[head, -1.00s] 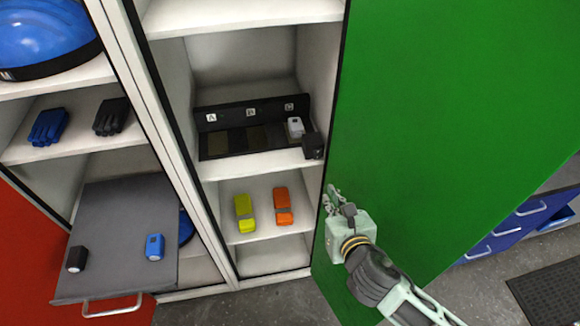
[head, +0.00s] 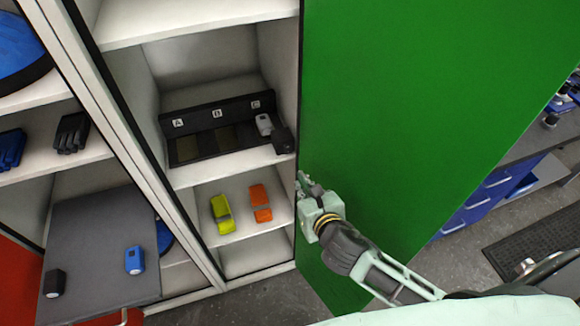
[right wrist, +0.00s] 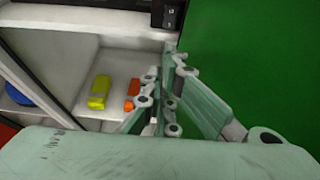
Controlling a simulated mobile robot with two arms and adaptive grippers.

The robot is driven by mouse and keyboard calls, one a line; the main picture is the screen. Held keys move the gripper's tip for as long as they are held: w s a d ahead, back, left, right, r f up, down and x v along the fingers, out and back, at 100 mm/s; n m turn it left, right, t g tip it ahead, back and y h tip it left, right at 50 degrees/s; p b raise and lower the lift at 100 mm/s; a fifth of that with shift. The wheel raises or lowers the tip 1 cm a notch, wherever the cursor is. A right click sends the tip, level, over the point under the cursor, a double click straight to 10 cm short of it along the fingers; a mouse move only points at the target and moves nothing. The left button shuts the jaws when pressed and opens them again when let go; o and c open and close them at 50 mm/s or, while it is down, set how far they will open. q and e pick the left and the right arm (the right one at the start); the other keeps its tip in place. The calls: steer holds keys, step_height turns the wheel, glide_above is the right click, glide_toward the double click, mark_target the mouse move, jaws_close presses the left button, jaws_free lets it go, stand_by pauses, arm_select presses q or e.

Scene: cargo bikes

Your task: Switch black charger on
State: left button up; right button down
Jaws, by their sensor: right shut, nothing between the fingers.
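The black charger (head: 190,151) sits on a middle shelf of the cabinet, with slots labelled A, B and C. A grey-white battery (head: 264,124) stands at slot C. A black box (head: 284,139) is at the charger's right front end; it also shows at the top of the right wrist view (right wrist: 168,14), with a small dark switch-like face. My right gripper (head: 304,182) is shut and empty, below and right of that box, close to the green door's inner edge. Its fingers show in the right wrist view (right wrist: 172,60). My left gripper is out of view.
The open green door (head: 410,120) stands just right of my right gripper. A yellow battery (head: 222,213) and an orange battery (head: 261,203) lie on the shelf below. A grey pull-out board (head: 100,235) at left bears a black and a blue block.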

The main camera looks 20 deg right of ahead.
mark_target(288, 149)
steer(key=r+p+x, duration=0.1)
steer(key=x, duration=0.8)
steer(key=shift+w, duration=0.5)
steer(key=shift+a, duration=0.1)
steer(key=shift+w+f+t+b, duration=0.15)
steer(key=shift+w+t+b, duration=0.25)
steer(key=shift+b, duration=0.45)
